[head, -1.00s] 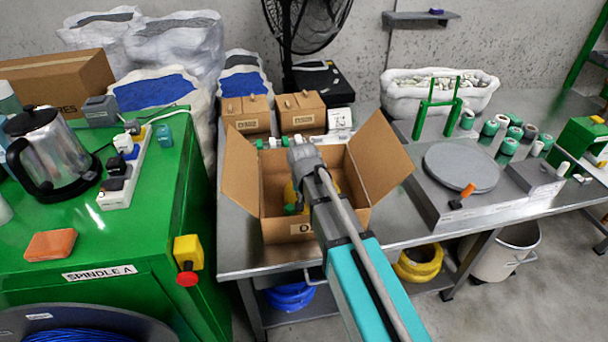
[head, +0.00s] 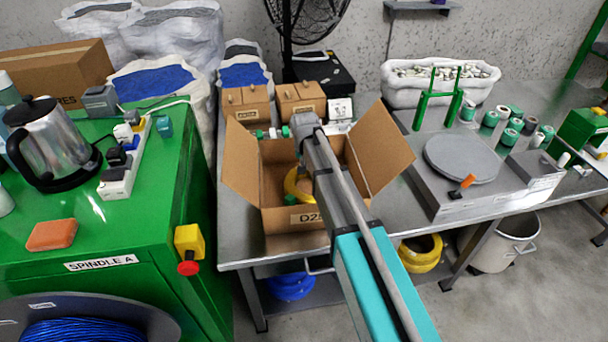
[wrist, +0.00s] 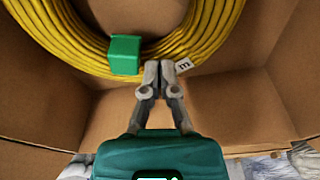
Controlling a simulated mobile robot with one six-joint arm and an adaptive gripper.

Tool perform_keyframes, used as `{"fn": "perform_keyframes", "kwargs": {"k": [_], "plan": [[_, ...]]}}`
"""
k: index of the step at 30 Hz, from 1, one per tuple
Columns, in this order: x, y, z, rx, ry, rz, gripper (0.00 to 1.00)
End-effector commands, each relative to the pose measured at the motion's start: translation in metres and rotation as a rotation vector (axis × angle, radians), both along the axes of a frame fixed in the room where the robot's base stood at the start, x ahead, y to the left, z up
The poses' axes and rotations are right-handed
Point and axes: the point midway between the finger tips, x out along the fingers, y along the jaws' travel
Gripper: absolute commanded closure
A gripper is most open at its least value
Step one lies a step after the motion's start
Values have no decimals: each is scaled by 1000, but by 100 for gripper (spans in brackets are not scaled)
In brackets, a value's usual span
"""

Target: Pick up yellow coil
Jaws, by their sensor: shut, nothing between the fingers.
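The yellow coil (wrist: 72,47) lies in the open cardboard box and fills the top of the wrist view. A green clip (wrist: 124,55) wraps its strands, and a small white tag (wrist: 184,66) sits at its edge. In the head view part of the yellow coil (head: 297,184) shows inside the box, left of my arm, which hides the rest. My gripper (wrist: 159,66) is shut and empty. Its fingertips overlap the coil's near edge in the wrist view, between clip and tag; I cannot tell whether they touch it.
The cardboard box (head: 274,222) has raised side flaps left and right. A green cabinet (head: 150,215) stands to the left, and a grey plate with a round disc (head: 461,161) to the right. Another yellow coil (head: 420,254) and a blue coil (head: 290,287) lie under the table.

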Motion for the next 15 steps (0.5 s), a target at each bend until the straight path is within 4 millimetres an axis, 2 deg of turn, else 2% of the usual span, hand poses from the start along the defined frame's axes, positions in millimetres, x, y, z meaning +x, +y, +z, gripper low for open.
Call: {"fn": "perform_keyframes", "kwargs": {"k": [1,3,6,15], "plan": [[12,1,0,0,0,-1,100],[21,1,0,0,0,-1,100],[16,0,-10,0,0,0,100],[15,1,-17,0,1,1,100]]}}
